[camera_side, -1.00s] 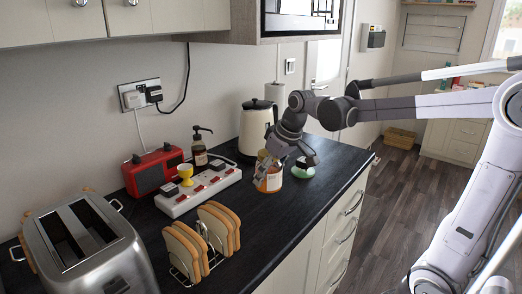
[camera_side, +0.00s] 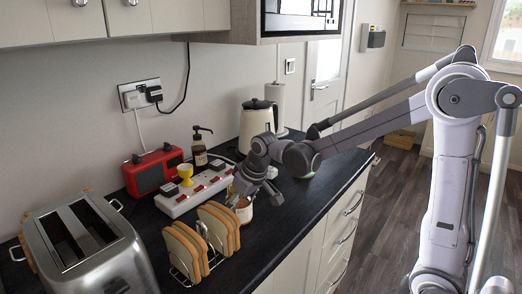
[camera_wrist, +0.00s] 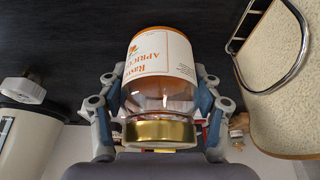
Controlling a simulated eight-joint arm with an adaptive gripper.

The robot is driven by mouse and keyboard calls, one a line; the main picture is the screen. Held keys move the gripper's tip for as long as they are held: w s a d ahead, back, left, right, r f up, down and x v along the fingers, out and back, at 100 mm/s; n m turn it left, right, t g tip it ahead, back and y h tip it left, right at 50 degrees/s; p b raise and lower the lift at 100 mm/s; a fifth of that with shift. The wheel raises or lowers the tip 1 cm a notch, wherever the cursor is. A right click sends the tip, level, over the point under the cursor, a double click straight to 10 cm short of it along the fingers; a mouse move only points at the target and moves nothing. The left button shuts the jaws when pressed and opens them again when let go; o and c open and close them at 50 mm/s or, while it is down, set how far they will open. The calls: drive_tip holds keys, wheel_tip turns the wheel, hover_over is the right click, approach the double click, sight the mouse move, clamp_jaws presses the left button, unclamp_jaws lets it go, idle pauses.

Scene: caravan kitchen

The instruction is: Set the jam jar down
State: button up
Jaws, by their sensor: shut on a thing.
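The jam jar (camera_side: 244,212) is a glass jar with an orange-and-white label, partly hidden by my gripper in the side view, just right of the toast rack. In the wrist view the jar (camera_wrist: 160,60) shows its apricot label and gold lid, with the lid towards my palm. My gripper (camera_side: 243,194) is shut on the jar; in the wrist view its two fingers stand on either side of the glass. Whether the jar's base touches the dark worktop (camera_side: 275,222) cannot be told.
A toaster (camera_side: 85,250), red radio (camera_side: 153,171), pump bottle (camera_side: 199,153) and kettle (camera_side: 256,120) surround. Worktop is clear towards the front edge.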

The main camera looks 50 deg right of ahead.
drive_tip(key=shift+f, duration=0.25)
drive_tip(key=o, duration=1.5)
drive_tip(key=shift+r, duration=0.1)
drive_tip(key=v, duration=1.2)
drive_tip(key=s+f+t, duration=0.1)
drive_tip(key=s+f, duration=0.1)
drive_tip(key=s, duration=0.2)
drive_tip(key=s+a+f, duration=0.1)
drive_tip(key=s+f, duration=0.1)
drive_tip(key=s, duration=0.2)
drive_tip(key=s+f+t, duration=0.1)
drive_tip(key=s+f, duration=0.1)
drive_tip(key=s, duration=0.2)
drive_tip(key=shift+s+a+t, duration=0.15)
drive_tip(key=shift+s+t, duration=0.15)
drive_tip(key=shift+s, duration=0.1)
